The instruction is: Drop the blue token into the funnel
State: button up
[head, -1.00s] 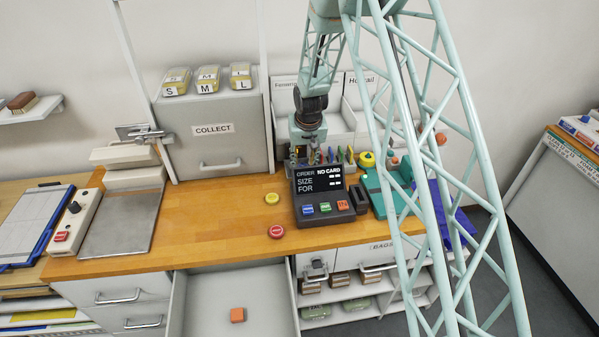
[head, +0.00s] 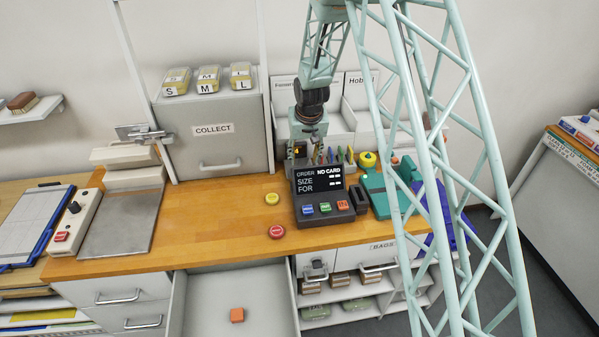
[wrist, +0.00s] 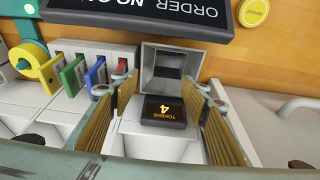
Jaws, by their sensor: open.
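My gripper (wrist: 160,100) is open, its two fingers spread either side of a small "TOKENS 4" display (wrist: 163,111), with nothing visible between them. The grey funnel (wrist: 148,68), a square hopper with a dark inside, lies just beyond the display in the wrist view. In the head view my gripper (head: 307,151) is behind the order terminal, which hides the funnel. A blue piece (wrist: 96,74) stands upright in a row with yellow, green and red ones left of the fingers. I cannot tell whether it is the blue token; no loose blue token shows.
A yellow disc (head: 272,198) and a red disc (head: 276,231) lie on the wooden counter (head: 215,215).

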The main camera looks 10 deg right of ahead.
jog(key=v, duration=0.9)
dwell(1.0)
jog(key=s+r+b, duration=0.5)
jog(key=s+r, duration=1.6)
jog(key=s, duration=0.4)
jog(key=s+b, duration=0.6)
jog(key=s, duration=2.7)
jog(key=shift+s+n+t, duration=0.25)
jog(key=shift+n+t, duration=0.05)
